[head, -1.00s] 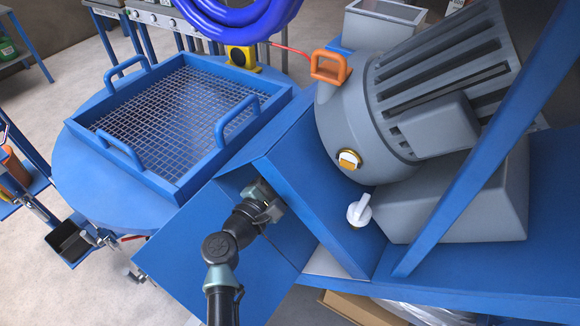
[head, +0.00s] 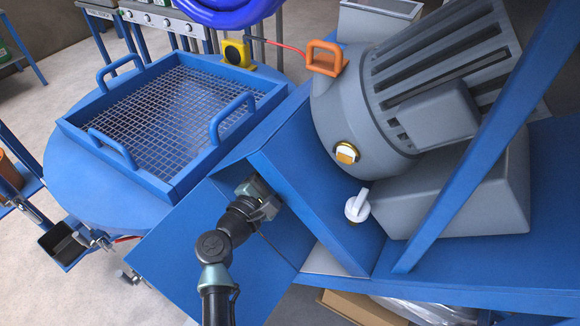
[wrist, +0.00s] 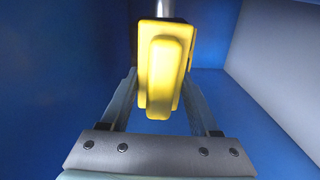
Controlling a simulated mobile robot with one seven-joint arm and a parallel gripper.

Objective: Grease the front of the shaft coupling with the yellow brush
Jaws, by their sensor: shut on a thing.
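The yellow brush (wrist: 163,65) is in the wrist view, its thick yellow body between the two fingers of my gripper (wrist: 163,100). A short grey metal cylinder (wrist: 174,9) shows above the yellow body at the top edge; I cannot tell whether it is part of the brush or the shaft. In the head view the end of my arm reaches into the blue housing under the motor, and my fingertips and the brush are hidden there. I cannot make out the shaft coupling or its front in either view.
In the head view, the grey motor (head: 380,110) and a white lever (head: 357,207) are to the right of my arm. A blue-framed mesh grate (head: 165,115) lies on the round lid to the left.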

